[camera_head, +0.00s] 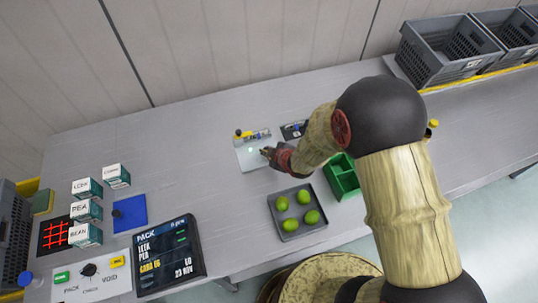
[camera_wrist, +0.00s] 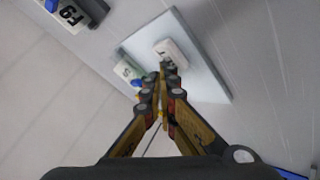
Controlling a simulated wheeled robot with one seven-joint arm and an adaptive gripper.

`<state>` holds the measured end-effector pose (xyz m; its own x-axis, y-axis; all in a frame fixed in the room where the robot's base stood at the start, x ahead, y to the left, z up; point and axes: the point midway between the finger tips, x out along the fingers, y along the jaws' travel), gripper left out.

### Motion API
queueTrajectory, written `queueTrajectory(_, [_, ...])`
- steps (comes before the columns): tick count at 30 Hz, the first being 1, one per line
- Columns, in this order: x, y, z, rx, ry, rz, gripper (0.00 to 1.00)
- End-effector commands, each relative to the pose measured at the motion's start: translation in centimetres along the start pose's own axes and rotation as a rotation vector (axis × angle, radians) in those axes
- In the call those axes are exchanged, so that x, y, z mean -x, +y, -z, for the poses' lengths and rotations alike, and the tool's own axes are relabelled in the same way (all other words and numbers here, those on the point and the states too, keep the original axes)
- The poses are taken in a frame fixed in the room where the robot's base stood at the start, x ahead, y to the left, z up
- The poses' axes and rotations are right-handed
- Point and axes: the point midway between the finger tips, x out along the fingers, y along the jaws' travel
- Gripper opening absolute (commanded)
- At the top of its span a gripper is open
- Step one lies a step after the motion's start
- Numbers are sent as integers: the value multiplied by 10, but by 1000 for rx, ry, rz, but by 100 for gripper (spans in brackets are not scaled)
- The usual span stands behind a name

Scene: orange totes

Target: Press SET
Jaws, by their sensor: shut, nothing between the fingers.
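No label that I can read as SET shows in either view. My gripper (camera_head: 268,153) is over the right edge of a pale flat plate (camera_head: 246,160) in the middle of the table. In the wrist view its shut fingers (camera_wrist: 164,70) point at the plate (camera_wrist: 205,75), with nothing between them. A small white block (camera_wrist: 178,48) with a dark mark is just past the fingertips. A green and white piece (camera_wrist: 127,72) with partly readable lettering is to their left, beside a blue bit. Whether the fingertips touch anything, I cannot tell.
A control panel (camera_head: 92,291) with a dark knob, a PACK screen (camera_head: 166,256) and labelled boxes (camera_head: 85,188) stand at left. A grey tray (camera_head: 293,232) of green fruit and a green bin (camera_head: 342,181) are nearer my arm. Grey crates (camera_head: 440,62) stand at back right.

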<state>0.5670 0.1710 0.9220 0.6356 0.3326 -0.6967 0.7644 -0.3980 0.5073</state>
Motion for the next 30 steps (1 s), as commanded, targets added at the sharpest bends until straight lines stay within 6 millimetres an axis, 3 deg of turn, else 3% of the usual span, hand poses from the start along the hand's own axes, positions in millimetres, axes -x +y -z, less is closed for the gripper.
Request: queueTrajectory(30, [-6,-5,-5,0,-1,1,0])
